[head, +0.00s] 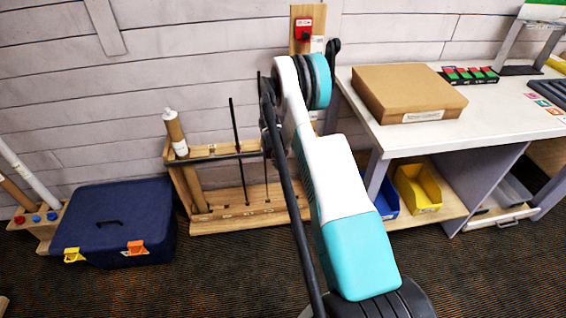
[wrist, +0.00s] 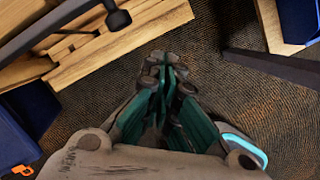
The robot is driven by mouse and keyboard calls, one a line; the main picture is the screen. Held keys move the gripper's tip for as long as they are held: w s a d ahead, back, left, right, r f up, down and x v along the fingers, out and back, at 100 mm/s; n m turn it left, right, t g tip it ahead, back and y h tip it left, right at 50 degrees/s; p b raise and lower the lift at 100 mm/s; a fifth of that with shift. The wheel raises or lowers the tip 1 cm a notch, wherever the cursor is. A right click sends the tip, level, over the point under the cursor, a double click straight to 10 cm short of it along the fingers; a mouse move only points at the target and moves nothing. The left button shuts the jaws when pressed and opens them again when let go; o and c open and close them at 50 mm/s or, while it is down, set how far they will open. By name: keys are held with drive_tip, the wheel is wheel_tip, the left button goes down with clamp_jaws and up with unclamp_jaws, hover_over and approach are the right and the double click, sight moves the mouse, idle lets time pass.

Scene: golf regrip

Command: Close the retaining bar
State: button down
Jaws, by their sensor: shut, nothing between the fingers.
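The retaining bar (head: 218,157) is a thin dark bar running along the upper front of a wooden rack (head: 237,218). Its right end is hidden behind my arm in the head view. In the wrist view, a dark bar (wrist: 52,22) crosses the top left above the wooden rack (wrist: 140,38), with a dark knob (wrist: 118,19) near it. I cannot tell whether the bar is latched. My gripper (wrist: 163,62) is shut and empty in the wrist view. It is beside the rack, over the carpet, apart from the bar. My arm hides it in the head view.
A white-topped bench (head: 480,115) with a cardboard box (head: 407,90) and a yellow bin (head: 417,188) stands right. Carpet in front is clear.

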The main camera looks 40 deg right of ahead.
drive_tip(key=s+p+v, duration=0.1)
drive_tip(key=p+v, duration=0.2)
drive_tip(key=v, duration=0.5)
drive_tip(key=shift+d+r, duration=0.3)
drive_tip(key=shift+d, duration=0.05)
drive_tip(key=shift+w+r, duration=0.1)
